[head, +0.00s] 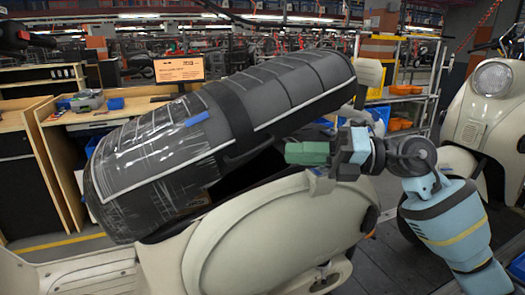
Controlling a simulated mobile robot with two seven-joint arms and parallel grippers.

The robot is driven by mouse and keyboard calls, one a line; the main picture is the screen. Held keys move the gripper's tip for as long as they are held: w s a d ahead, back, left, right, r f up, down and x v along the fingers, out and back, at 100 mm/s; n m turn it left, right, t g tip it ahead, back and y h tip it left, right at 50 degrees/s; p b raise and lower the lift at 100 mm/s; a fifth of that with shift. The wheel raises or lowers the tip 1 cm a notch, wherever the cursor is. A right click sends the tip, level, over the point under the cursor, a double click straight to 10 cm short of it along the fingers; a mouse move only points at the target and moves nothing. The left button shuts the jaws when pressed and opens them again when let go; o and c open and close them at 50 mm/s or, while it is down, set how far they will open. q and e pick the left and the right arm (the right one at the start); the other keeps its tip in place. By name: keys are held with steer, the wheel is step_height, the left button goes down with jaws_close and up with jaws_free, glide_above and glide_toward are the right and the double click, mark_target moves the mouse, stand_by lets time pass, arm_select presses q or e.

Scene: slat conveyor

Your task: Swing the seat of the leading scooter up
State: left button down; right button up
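The leading scooter's long dark seat (262,98) is tilted up, its right end well above the cream scooter body (275,235). Its left end stays low near the body, wrapped in clear film with a piece of blue tape on top. A dark gap shows between seat and body. My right gripper (290,153), with green fingers, comes in from the right and points left, just below the raised seat edge and above the body. I cannot tell whether it touches the seat or whether its fingers are apart. My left gripper is not in view.
A second cream scooter (489,105) stands at the right behind my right arm. A rack with orange bins (405,89) stands at the back right.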

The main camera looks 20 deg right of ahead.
steer(key=p+x, duration=0.1)
steer(key=x, duration=0.6)
jaws_close()
